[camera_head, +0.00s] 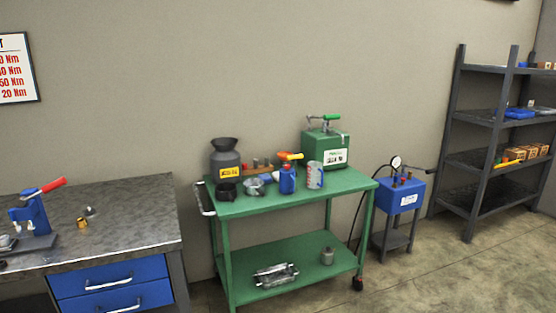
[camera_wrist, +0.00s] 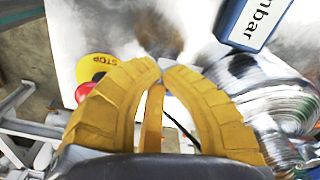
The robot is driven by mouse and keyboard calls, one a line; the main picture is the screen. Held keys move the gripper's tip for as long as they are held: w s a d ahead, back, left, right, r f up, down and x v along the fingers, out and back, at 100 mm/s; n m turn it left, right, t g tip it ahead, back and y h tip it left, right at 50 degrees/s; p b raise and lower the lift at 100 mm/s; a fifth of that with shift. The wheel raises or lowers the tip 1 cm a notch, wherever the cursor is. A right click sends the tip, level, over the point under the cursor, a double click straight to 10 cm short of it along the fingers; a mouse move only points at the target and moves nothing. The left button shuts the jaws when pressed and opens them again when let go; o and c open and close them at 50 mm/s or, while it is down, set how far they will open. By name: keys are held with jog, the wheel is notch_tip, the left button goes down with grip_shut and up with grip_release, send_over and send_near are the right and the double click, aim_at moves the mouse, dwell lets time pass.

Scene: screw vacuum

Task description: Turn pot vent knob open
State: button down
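My gripper (camera_wrist: 161,68) shows in the wrist view. Its ribbed yellow fingers arch inward and their tips meet, and I see nothing held between them. A shiny round metal vessel (camera_wrist: 262,85) with a ribbed side stands just right of the fingers; I cannot tell whether it is the pot. A blurred brown patch (camera_wrist: 158,32) lies beyond the tips and is too unclear to name. I cannot make out the vent knob in either view. The head view does not show my gripper.
In the wrist view, a red button (camera_wrist: 84,92) on a yellow STOP plate (camera_wrist: 96,67) is left of the fingers, and a blue-framed mbar display (camera_wrist: 255,22) is upper right. The head view shows a green cart (camera_head: 290,202), a workbench (camera_head: 130,220) and a shelf rack (camera_head: 490,115).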

jog(key=shift+w+d+r, duration=0.2)
jog(key=shift+w+d, duration=0.35)
jog(key=shift+w, duration=0.1)
jog(key=shift+w+d, duration=0.1)
jog(key=shift+w, duration=0.25)
dwell(0.4)
notch_tip(320, 180, up, 3)
jog(key=shift+f+p, duration=0.15)
jog(key=shift+p, duration=0.95)
jog(key=shift+a+r+p, duration=0.15)
jog(key=shift+r+p, duration=0.45)
jog(key=shift+r, duration=0.15)
jog(key=shift+a+r+p, duration=0.15)
jog(key=shift+r+p, duration=0.4)
jog(key=shift+r, duration=0.2)
